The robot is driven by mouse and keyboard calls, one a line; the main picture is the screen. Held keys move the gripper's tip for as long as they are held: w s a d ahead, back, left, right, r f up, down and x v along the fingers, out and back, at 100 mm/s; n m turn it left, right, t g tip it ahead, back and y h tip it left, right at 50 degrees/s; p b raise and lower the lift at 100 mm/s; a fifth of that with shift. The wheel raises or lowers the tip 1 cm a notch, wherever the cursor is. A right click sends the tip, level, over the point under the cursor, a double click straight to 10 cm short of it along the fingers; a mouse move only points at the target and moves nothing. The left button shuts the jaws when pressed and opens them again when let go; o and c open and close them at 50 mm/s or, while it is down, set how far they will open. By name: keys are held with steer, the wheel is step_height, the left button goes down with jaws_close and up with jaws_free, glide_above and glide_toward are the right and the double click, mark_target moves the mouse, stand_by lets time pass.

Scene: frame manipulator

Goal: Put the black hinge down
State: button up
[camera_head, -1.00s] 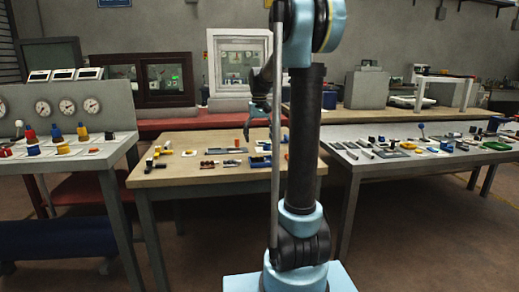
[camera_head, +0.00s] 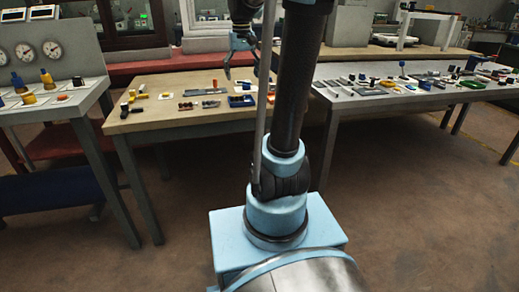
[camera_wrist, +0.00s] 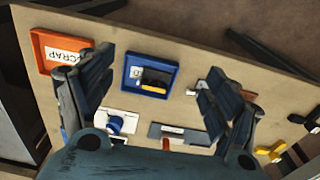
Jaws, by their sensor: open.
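My gripper (camera_head: 242,72) is above the middle wooden table in the head view. In the wrist view its two dark fingers (camera_wrist: 155,72) are spread wide, with nothing between them. A blue tray (camera_wrist: 129,72) lies below, between the fingers in the picture. A black piece (camera_wrist: 157,76), perhaps the black hinge, lies in this tray with a yellow piece at its edge. The blue tray also shows in the head view (camera_head: 241,104), close to my arm column. Its contents are too small to tell there.
An orange-red tray marked SCRAP (camera_wrist: 42,52) lies left of the blue tray in the wrist view. A white block with a blue knob (camera_wrist: 115,124) and a grey plate (camera_wrist: 180,135) lie nearby. The wooden table (camera_head: 150,124) has bare wood along its front.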

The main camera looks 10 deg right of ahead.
steer(key=s+f, duration=1)
steer(key=s, duration=0.3)
steer(key=s+f+t, duration=0.1)
steer(key=s+f, duration=0.9)
steer(key=s, duration=0.2)
steer(key=shift+s+d+t, duration=0.3)
steer(key=shift+s+d, duration=0.05)
steer(key=shift+s, duration=0.05)
